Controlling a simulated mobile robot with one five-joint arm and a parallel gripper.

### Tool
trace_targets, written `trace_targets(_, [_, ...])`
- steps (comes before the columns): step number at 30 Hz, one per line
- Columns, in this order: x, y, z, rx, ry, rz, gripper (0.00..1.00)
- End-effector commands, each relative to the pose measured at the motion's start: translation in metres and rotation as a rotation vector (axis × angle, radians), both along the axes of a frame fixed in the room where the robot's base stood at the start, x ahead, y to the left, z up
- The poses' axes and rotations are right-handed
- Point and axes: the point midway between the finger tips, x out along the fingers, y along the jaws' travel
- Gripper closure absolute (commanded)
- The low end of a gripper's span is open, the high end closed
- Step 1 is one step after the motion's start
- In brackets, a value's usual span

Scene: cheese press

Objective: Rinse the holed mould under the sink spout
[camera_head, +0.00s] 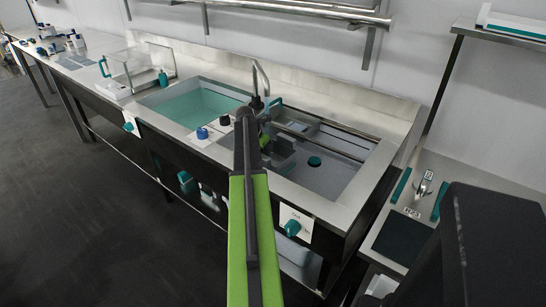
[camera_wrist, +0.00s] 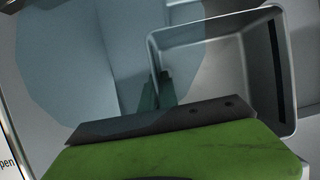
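A grey square, open-topped container, which looks like the mould (camera_wrist: 282,112), fills the right of the wrist view, tilted. Its holes cannot be made out. My gripper (camera_wrist: 160,90) has its dark fingertips close together at the container's near left wall and looks shut on it. In the head view my gripper (camera_head: 266,142) is mostly hidden behind my arm, and a grey block there, likely the mould (camera_head: 282,149), is beside it over the right basin. The sink spout (camera_head: 262,74) curves up from the divider behind the gripper.
The left basin (camera_head: 195,104) holds teal water. The right basin (camera_head: 322,182) has a dark teal round drain piece (camera_head: 314,161). Knobs (camera_head: 292,228) sit on the front panel. A clear box (camera_head: 140,66) stands left. A side bench (camera_head: 465,190) is at right.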

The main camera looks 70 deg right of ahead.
Motion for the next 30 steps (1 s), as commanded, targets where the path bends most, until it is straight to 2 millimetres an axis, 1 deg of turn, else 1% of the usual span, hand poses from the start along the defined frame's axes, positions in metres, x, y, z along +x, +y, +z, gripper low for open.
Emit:
trace_targets(8, [-0.001, 0.001, 0.004, -0.001, 0.000, 0.000, 1.00])
trace_targets(30, [-0.025, 0.025, 0.079, 0.000, 0.001, 0.000, 1.00])
